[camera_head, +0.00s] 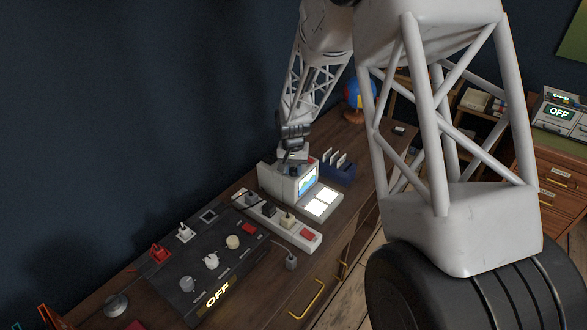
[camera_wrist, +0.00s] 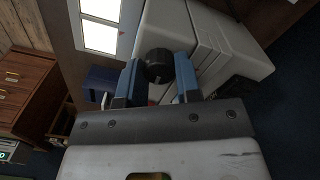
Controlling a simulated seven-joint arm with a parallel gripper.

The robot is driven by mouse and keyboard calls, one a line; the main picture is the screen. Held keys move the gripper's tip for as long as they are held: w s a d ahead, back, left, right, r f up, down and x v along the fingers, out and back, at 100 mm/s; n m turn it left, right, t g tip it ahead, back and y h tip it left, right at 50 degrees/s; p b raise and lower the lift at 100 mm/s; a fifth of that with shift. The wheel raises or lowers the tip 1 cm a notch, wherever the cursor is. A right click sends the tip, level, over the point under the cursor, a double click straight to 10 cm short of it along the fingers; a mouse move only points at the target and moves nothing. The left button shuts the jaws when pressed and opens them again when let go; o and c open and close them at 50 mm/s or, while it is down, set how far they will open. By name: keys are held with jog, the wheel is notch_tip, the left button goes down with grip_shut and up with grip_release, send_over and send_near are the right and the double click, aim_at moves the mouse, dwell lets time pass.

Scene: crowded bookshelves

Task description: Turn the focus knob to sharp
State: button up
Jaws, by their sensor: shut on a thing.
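The focus knob (camera_wrist: 159,66) is a dark, ribbed round knob on the side of a pale projector-like device (camera_wrist: 214,45). In the wrist view my gripper (camera_wrist: 158,78) has its two blue-grey fingers on either side of the knob, shut on it. In the head view the device (camera_head: 277,181) stands on the desk with a small lit screen (camera_head: 307,180) showing a blue and yellow picture. My gripper (camera_head: 292,150) is over the top of the device there, and the knob is hidden. I cannot tell how sharp the picture is.
Lit white panels (camera_head: 321,205) lie in front of the device. A blue rack with white cards (camera_head: 338,167) stands right behind it. A globe (camera_head: 357,95) stands at the back.

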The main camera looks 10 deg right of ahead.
aim_at(294, 170)
jog(key=shift+r+m, duration=0.1)
jog(key=shift+m, duration=0.2)
jog(key=o, duration=0.9)
jog(key=shift+r, duration=3.85)
jog(key=shift+r, duration=0.1)
